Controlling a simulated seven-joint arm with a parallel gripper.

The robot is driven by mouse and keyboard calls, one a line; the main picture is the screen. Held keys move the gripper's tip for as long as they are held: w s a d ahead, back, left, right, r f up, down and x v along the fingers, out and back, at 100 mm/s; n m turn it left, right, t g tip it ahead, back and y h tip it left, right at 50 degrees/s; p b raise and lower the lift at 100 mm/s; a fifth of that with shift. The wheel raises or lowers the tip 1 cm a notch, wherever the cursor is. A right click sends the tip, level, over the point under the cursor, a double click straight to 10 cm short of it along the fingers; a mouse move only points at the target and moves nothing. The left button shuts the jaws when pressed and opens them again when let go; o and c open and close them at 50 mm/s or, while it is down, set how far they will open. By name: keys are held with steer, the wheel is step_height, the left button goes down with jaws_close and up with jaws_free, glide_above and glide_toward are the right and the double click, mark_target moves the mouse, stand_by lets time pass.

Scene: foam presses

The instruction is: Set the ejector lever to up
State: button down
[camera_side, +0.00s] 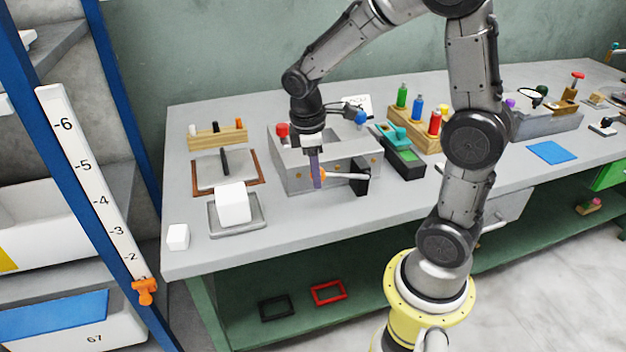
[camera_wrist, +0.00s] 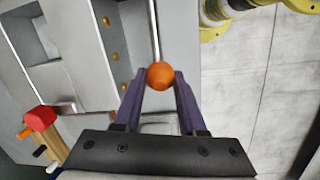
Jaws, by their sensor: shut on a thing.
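The lever with an orange ball knob (camera_wrist: 160,76) is on the front of a grey press box (camera_side: 290,153). Its pale rod (camera_side: 347,176) runs about level from the knob to a black bracket (camera_side: 361,180) at the right of the box front. My gripper (camera_side: 318,184) points down at the box front, its purple fingers shut on the orange knob. In the wrist view, my gripper (camera_wrist: 160,82) has one fingertip on each side of the knob. In the side view the fingers hide most of the knob. No label on the lever can be read.
A red knob (camera_side: 282,130) and a blue knob (camera_side: 361,118) stand on the box. Left are a tray with a white block (camera_side: 233,204) and a small white cube (camera_side: 178,236). Right is a rack with coloured bottles (camera_side: 417,108). The bench front (camera_side: 300,221) is clear.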

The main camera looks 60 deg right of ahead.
steer(key=r, duration=0.1)
steer(key=r+t+y, duration=0.1)
steer(key=s+d, duration=0.1)
steer(key=shift+r+t+y, duration=0.3)
steer(key=shift+r+t, duration=0.1)
steer(key=shift+s+d+r+t+y, duration=0.25)
steer(key=shift+d+r+t+y, duration=0.1)
steer(key=shift+r, duration=0.15)
steer(key=shift+s+d+r+t+y, duration=0.2)
steer(key=shift+r+t+y, duration=0.15)
steer(key=shift+r, duration=0.15)
steer(key=shift+c, duration=2.3)
jaws_free()
steer(key=shift+s, duration=0.1)
steer(key=v, duration=1.3)
steer(key=shift+r, duration=0.35)
steer(key=shift+s+d, duration=0.1)
